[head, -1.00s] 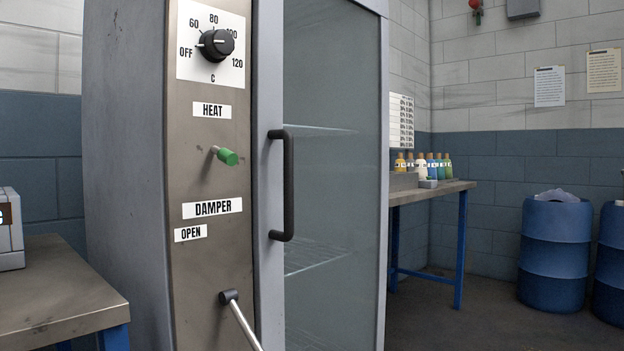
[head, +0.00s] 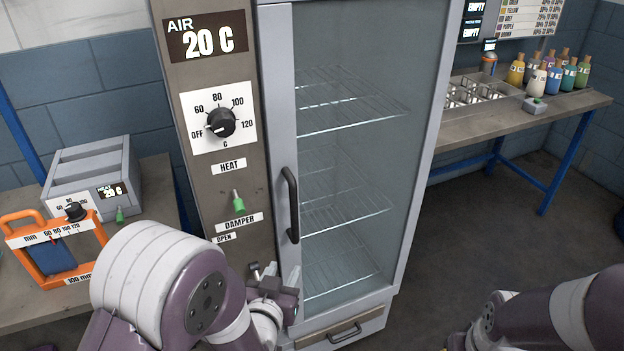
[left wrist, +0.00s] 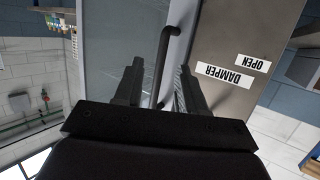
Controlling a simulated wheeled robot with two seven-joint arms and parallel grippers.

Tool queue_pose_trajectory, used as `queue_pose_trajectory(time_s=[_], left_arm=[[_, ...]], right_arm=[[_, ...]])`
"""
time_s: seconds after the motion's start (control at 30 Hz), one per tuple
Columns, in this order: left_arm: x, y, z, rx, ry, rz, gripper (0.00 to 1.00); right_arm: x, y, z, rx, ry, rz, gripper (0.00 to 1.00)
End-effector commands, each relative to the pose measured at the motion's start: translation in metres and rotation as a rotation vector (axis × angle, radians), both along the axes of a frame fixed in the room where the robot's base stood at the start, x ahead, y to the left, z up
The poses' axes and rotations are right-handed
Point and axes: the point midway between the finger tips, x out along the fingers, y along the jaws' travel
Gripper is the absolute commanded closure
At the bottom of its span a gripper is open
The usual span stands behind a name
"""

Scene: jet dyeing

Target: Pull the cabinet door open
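The cabinet door (head: 428,130) is a tall glass panel in a grey frame, and it looks closed. Its black vertical bar handle (head: 291,205) is on the left side of the frame. My left gripper (head: 268,272) is just below the handle's lower end in the head view, partly hidden by its own wrist. In the left wrist view the two fingers of the left gripper (left wrist: 158,82) are spread apart, and the handle (left wrist: 162,62) shows between them; neither finger is seen gripping it.
The control panel left of the door has a heat knob (head: 221,123) and a green-tipped lever (head: 239,203). A low drawer handle (head: 344,333) is under the door. A bench (head: 480,125) with bottles stands right. An orange frame (head: 32,222) sits on the left table. Floor is clear right of the cabinet.

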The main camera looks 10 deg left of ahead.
Motion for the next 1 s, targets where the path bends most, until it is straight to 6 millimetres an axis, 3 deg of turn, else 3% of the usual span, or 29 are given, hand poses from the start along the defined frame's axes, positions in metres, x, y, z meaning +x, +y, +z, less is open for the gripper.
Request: queue_pose_trajectory(time_s=[0.1,0.23,0.37,0.6,0.7,1.0], left_arm=[[0.009,0.003,0.03,-0.001,-0.178,0.015,0.6],[0.013,0.004,0.048,0.0,-0.267,0.019,0.6],[0.034,0.004,0.05,0.0,-0.273,0.021,0.6],[0.097,0.004,0.05,0.001,-0.272,0.02,0.6],[0.116,0.004,0.049,0.001,-0.271,0.019,0.6],[0.137,0.004,0.049,0.001,-0.271,0.019,0.6]], right_arm=[[-0.001,0.0,-0.005,0.0,0.002,0.0,0.57],[0.0,0.0,-0.005,0.0,0.001,0.0,0.57],[0.0,0.0,-0.004,0.0,0.0,0.0,0.57],[0.0,0.0,-0.001,0.0,0.0,0.0,0.57],[0.0,0.0,0.0,0.0,0.0,0.0,0.57],[0.0,0.0,0.001,0.0,0.0,0.0,0.57]])
